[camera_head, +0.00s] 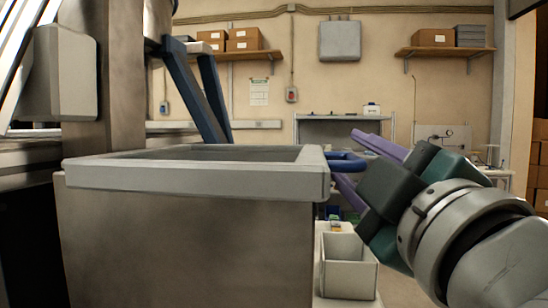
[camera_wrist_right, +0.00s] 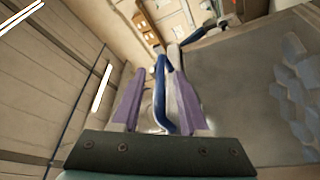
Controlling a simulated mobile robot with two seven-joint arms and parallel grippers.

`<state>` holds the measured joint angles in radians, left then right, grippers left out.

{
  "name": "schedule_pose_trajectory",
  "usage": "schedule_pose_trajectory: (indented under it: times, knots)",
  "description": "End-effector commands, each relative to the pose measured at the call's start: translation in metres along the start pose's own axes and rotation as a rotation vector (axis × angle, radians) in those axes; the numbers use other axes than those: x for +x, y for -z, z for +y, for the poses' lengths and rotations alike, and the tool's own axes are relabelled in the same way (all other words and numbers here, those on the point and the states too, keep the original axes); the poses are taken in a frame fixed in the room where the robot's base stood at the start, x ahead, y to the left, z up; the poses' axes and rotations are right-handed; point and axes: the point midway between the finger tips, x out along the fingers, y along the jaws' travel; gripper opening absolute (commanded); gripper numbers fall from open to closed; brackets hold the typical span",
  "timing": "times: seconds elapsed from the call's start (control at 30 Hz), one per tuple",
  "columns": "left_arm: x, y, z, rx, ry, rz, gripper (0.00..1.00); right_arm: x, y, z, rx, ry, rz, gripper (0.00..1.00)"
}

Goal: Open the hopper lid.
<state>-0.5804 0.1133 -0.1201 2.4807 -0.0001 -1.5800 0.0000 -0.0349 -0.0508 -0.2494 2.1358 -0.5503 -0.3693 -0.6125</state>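The hopper (camera_head: 190,245) is a large grey metal box at the left and middle of the head view. A pale lid or rim frame (camera_head: 200,180) lies level on its top, with a darker recessed area inside. A blue loop handle (camera_head: 348,158) sticks out at its right end. My right gripper (camera_head: 350,163) is at this handle, its two purple fingers apart, one above and one below. In the right wrist view the blue handle (camera_wrist_right: 161,95) lies between the spread fingers, closer to the right one. My left gripper is not in view.
Blue struts (camera_head: 200,90) and a grey column (camera_head: 110,80) stand behind the hopper. A white open bin (camera_head: 347,268) is below my right gripper. Shelves with cardboard boxes (camera_head: 433,37) and a wall cabinet (camera_head: 340,41) are at the back.

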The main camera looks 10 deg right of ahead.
Motion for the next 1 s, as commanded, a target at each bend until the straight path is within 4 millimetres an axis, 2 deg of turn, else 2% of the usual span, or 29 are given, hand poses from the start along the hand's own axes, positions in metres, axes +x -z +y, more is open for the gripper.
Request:
schedule_pose_trajectory:
  times: [0.03,0.4,1.0]
  knots:
    - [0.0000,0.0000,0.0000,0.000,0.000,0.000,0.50,-0.0001,0.0000,0.0000,0.000,0.000,0.000,0.39]
    - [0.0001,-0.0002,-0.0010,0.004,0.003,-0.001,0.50,-0.0004,0.0000,0.0000,0.000,0.000,0.000,0.00]
    - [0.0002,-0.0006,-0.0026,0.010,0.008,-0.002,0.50,-0.0004,0.0001,-0.0001,0.000,0.000,0.000,0.00]
